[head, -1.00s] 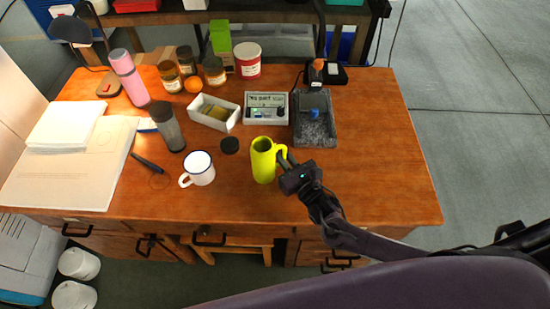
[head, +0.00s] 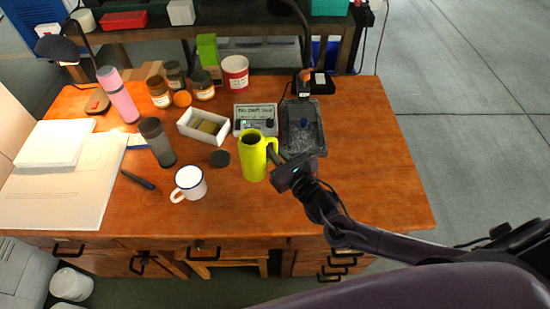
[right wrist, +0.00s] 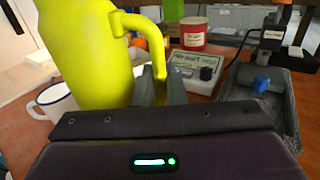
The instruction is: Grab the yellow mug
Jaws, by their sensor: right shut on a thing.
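The yellow mug (head: 254,160) is tall and upright, with its handle facing right, above the middle of the wooden table. My right gripper (head: 276,158) reaches in from the right and is shut on the mug's handle. In the right wrist view the mug (right wrist: 85,55) fills the upper left, and the fingers (right wrist: 160,88) close around the lower part of the handle. The mug seems a little above the table, but its underside is hidden. My left gripper is in neither view now.
A tester box (head: 255,112) and a grey tray (head: 304,130) stand close behind. The table's right (head: 385,170) is clear.

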